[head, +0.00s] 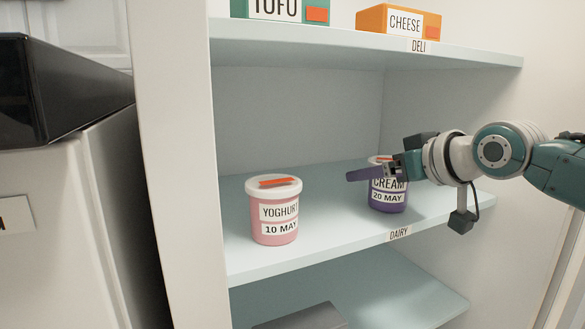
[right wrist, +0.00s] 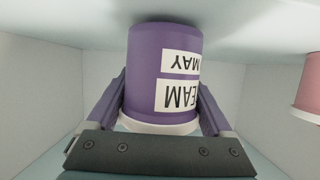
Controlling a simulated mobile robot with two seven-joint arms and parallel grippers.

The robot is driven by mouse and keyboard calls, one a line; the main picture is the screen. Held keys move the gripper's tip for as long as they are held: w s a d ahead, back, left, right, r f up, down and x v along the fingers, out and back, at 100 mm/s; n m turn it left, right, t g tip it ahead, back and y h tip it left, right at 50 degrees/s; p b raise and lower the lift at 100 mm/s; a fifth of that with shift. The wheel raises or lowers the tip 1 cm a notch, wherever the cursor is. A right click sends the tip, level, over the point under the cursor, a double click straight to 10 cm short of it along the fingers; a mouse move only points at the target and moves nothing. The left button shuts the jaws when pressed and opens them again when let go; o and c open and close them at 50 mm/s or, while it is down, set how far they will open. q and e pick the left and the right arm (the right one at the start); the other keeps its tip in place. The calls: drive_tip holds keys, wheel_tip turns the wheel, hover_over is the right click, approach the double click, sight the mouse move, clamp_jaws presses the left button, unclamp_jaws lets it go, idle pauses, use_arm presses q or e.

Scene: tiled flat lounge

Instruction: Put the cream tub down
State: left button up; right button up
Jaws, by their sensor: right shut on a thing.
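The cream tub (head: 387,197) is purple with a white lid and a label reading CREAM 20 MAY. It is upright at the right of the middle shelf, marked DAIRY. My right gripper (head: 378,172) is shut on it, with a finger across its upper front. In the right wrist view the tub (right wrist: 165,75) appears upside down between the two purple fingers (right wrist: 160,108). Its base is at or very near the shelf surface; I cannot tell whether it touches. My left gripper is not in view.
A pink yoghurt tub (head: 274,212) with a white lid stands on the same shelf to the left, with a gap between. The shelf above, marked DELI, holds a tofu box (head: 279,10) and an orange cheese box (head: 398,22). A grey item (head: 301,317) is on the shelf below.

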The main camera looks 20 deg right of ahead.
drive_tip(key=shift+f, duration=0.3)
drive_tip(key=o, duration=1.5)
drive_tip(key=shift+o, duration=0.2)
drive_tip(key=shift+s+r, duration=0.2)
drive_tip(key=p+v, duration=0.5)
drive_tip(key=v, duration=0.2)
drive_tip(key=shift+s+r, duration=0.2)
drive_tip(key=shift+s, duration=0.1)
drive_tip(key=shift+p+v, duration=0.45)
drive_tip(key=shift+v, duration=0.4)
